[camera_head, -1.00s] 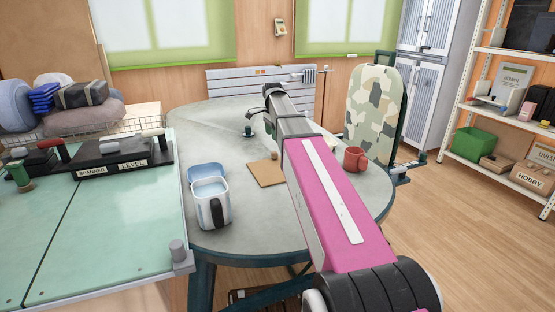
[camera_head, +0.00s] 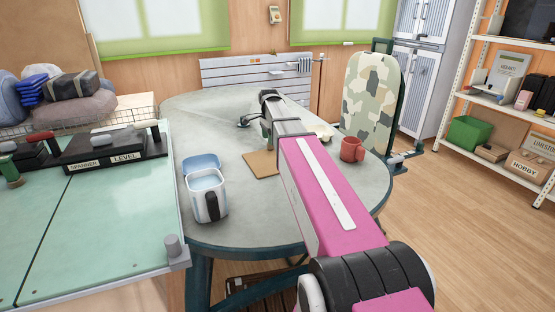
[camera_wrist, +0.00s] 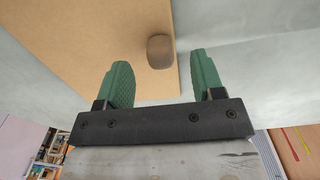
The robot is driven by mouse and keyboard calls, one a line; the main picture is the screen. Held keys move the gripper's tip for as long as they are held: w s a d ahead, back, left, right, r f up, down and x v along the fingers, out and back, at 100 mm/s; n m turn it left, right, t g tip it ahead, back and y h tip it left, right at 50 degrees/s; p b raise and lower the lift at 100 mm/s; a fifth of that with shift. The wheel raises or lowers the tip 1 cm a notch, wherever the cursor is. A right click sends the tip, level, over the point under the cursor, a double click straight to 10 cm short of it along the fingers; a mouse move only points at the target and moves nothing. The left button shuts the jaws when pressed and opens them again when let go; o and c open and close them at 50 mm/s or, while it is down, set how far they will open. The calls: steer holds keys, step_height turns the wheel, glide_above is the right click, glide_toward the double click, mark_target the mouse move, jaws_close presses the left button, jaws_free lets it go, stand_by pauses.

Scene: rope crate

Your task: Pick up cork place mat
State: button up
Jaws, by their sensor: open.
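The cork place mat (camera_head: 260,166) lies flat on the round grey table as a tan sheet, partly hidden by my arm in the head view. In the wrist view the mat (camera_wrist: 85,40) fills the upper left, with a small brown rounded piece (camera_wrist: 159,50) at its right edge. My gripper (camera_wrist: 160,68) is open, its two green fingers apart and nothing between them. The brown piece shows just beyond the gap between the fingertips. The left finger overlaps the mat in the picture; the right finger lies outside its edge. Contact cannot be told.
The round table (camera_head: 225,130) also holds a blue-and-white lidded container (camera_head: 208,195) left of the mat and a red mug (camera_head: 352,150) to the right. A green-topped bench (camera_head: 110,220) stands at the left. A camouflage-patterned board (camera_head: 372,100) stands behind the mug.

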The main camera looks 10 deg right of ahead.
steer(key=shift+f, duration=1.45)
jaws_close()
steer(key=shift+r, duration=0.15)
steer(key=shift+r, duration=0.45)
step_height(320, 180, up, 2)
steer(key=shift+r, duration=0.2)
steer(key=s+a+r, duration=0.6)
steer(key=s+r, duration=0.1)
steer(key=s, duration=0.3)
steer(key=shift+r, duration=0.25)
